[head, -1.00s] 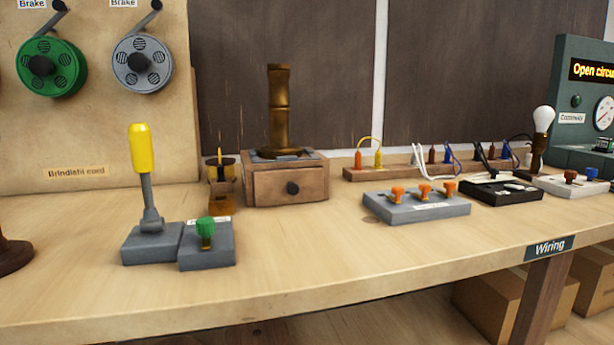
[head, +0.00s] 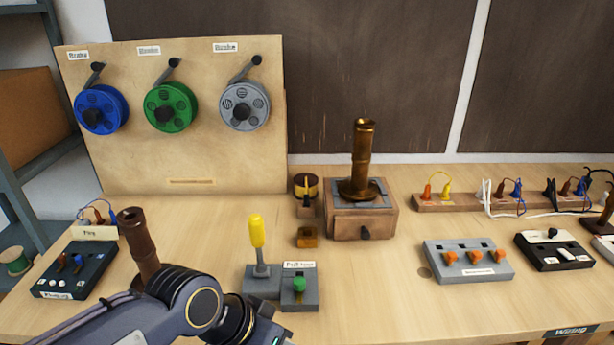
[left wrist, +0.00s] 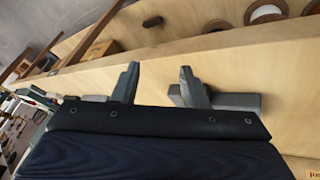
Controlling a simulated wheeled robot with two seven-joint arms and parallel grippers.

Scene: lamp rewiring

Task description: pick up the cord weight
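No object in view is labelled as the cord weight. A small amber, brass-like block (head: 307,238) sits on the bench behind the lever box, and it may be the weight; I cannot tell for sure. My left arm comes in at the bottom of the head view, in front of the lever box, with its hand cut off by the lower edge. In the left wrist view my left gripper (left wrist: 160,88) has its two fingers apart, with nothing visible between them. My right gripper is in neither view.
A yellow-handled lever box (head: 263,285) stands just beyond my left wrist. A brown upright tube (head: 138,245) is close behind my left arm. A brass column stands on a wooden drawer box (head: 345,222). Cord reels hang on the back board (head: 200,165). Bare bench lies right of the lever box.

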